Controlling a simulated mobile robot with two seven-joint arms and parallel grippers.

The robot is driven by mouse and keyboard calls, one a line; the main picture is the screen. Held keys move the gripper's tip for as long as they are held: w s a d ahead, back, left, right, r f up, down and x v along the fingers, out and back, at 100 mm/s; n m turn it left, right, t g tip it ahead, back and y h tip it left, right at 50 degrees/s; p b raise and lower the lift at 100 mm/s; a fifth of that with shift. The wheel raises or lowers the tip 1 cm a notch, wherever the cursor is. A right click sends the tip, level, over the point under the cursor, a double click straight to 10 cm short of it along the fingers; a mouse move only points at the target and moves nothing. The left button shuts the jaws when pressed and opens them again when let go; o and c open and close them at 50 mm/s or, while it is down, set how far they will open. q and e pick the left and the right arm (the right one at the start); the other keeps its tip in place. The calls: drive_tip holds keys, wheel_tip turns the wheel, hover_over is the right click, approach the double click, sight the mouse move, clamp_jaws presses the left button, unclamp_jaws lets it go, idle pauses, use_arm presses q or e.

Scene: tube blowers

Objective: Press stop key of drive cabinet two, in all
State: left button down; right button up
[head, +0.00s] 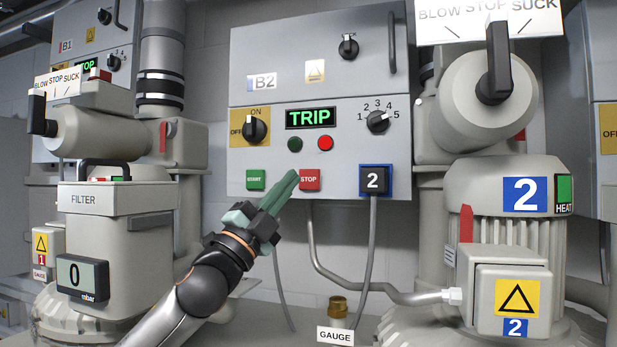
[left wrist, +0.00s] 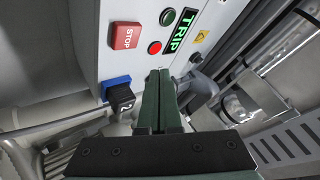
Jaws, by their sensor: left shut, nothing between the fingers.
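Drive cabinet two (head: 285,95) is the grey B2 cabinet in the middle of the head view. Its red STOP key (head: 311,181) is at the lower front, right of the green START key (head: 256,180). The STOP key also shows at upper left in the left wrist view (left wrist: 125,36). My left gripper (head: 292,175) is shut and empty. In the head view its tips overlap the STOP key's left edge. In the left wrist view the tips (left wrist: 158,74) are apart from the key, below the red lamp (left wrist: 155,47). My right gripper is not in view.
The display (head: 310,118) reads TRIP; the red lamp (head: 325,143) below it looks lit. A black plug (head: 373,180) marked 2 is right of the STOP key, with a hanging cable. Blowers flank the cabinet: a filter unit (head: 117,200) left and blower 2 (head: 500,190) right.

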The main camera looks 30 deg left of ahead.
sight(310, 171)
use_arm(q)
drive_tip(key=shift+y, duration=0.3)
drive_tip(key=shift+w+a, duration=0.2)
drive_tip(key=shift+w, duration=0.65)
drive_tip(key=shift+w+a, duration=0.2)
drive_tip(key=shift+w, duration=0.65)
drive_tip(key=shift+w+a, duration=0.2)
drive_tip(key=shift+w, duration=0.65)
drive_tip(key=shift+w, duration=0.1)
drive_tip(key=shift+w+a, duration=0.1)
drive_tip(key=shift+w, duration=0.25)
drive_tip(key=shift+w+a, duration=0.1)
drive_tip(key=shift+w, duration=0.25)
drive_tip(key=shift+s, duration=0.1)
idle(0.5)
drive_tip(key=shift+s, duration=0.7)
drive_tip(key=shift+d, duration=0.2)
drive_tip(key=s, duration=0.2)
drive_tip(key=s+d+b, duration=0.1)
drive_tip(key=s, duration=0.1)
drive_tip(key=shift+s, duration=0.4)
